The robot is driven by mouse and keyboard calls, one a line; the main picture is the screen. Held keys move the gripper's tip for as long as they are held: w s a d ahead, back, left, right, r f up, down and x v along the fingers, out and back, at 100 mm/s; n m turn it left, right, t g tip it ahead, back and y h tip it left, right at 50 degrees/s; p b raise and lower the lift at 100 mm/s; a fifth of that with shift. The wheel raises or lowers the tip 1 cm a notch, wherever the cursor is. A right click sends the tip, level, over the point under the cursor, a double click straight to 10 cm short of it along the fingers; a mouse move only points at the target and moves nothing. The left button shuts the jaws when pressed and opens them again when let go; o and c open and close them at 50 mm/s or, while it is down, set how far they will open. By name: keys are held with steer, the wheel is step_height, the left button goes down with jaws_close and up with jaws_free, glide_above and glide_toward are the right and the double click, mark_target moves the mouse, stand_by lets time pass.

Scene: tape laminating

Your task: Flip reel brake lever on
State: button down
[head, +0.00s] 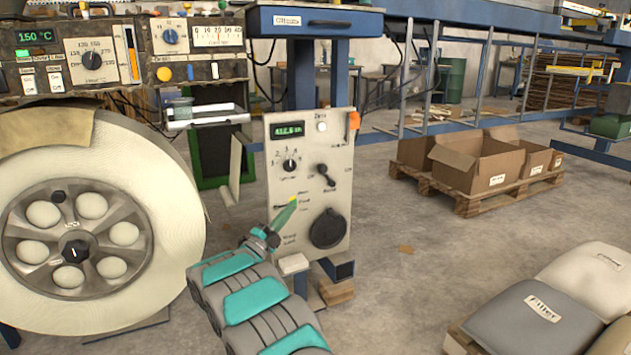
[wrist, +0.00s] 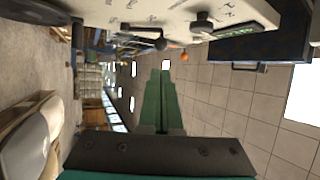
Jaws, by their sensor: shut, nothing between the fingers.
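The grey control panel (head: 305,150) stands upright in the middle of the head view. A small black lever (head: 326,175) sits on its right half, tilted, with small labels around it that are hard to read. In the wrist view a black ball-ended lever (wrist: 159,44) stands out from the panel face (wrist: 110,14). My gripper (head: 290,206) is in front of the panel's lower left, below and left of the lever. Its green fingers (wrist: 160,75) are shut and empty, and look apart from the lever. The big pale reel (head: 165,230) stands at the left.
The panel also has a green display (head: 289,130), a selector knob (head: 290,165), a large black knob (head: 327,228) and an orange part (head: 354,120) at its upper right edge. Filler sacks (head: 530,320) lie at lower right. Boxes stand on a pallet (head: 468,205) behind.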

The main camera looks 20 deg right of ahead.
mark_target(321, 172)
steer(key=x, duration=1.4)
steer(key=shift+w+f+b, duration=0.1)
steer(key=shift+b, duration=0.2)
